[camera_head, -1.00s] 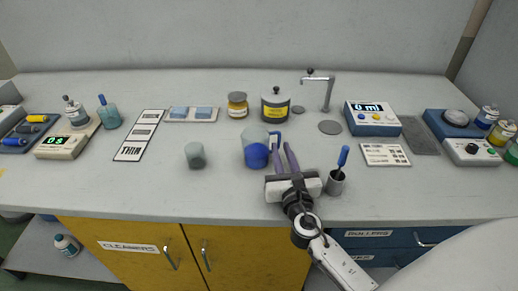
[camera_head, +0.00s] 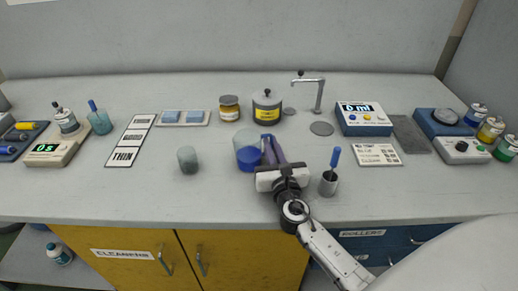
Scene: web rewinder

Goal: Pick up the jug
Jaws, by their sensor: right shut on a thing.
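The jug (camera_head: 246,142) is a clear cup with blue at the bottom, standing upright on the white counter near the middle. My right gripper (camera_head: 267,140) reaches in from the front, its two purple fingers drawn together at the jug's right side. It is shut on the jug, at the handle side. The fingers largely hide the handle. I cannot tell any gap between jug and counter. My left gripper is not in view.
A grey cup (camera_head: 187,160) stands to the left and a metal pot with a blue-handled tool (camera_head: 329,184) just right of my gripper. Behind are a yellow-labelled jar (camera_head: 229,109), a lidded canister (camera_head: 267,107) and a tap (camera_head: 318,96). The counter front (camera_head: 120,195) is clear.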

